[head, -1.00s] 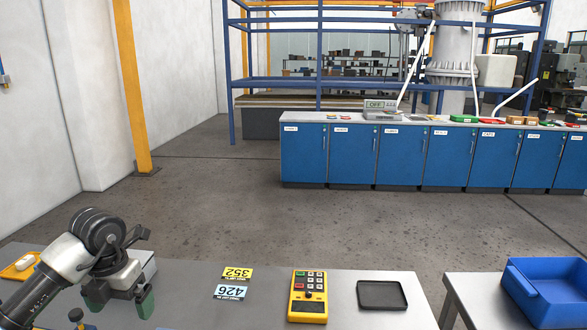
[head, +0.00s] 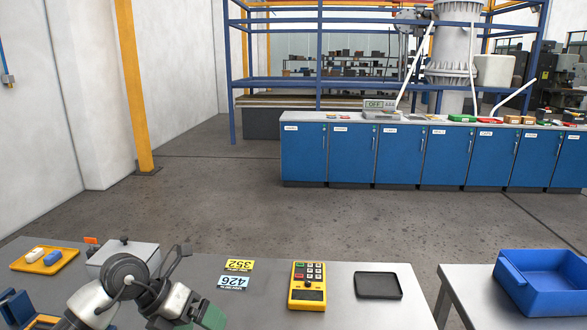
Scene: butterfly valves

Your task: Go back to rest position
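My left gripper (head: 198,319) is at the bottom edge of the head view, low over the near left part of the grey table (head: 345,282). One green fingertip pad shows clearly. The rest of the fingers is cut off by the frame, so I cannot tell whether it is open or shut. No held thing shows. My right gripper is not in view.
On the table are an orange tray (head: 17,264) with white and blue pieces, a grey box (head: 140,248), yellow and blue number tags, a yellow keypad device (head: 307,296) and a black tray (head: 378,285). A blue bin (head: 540,290) stands on the right table.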

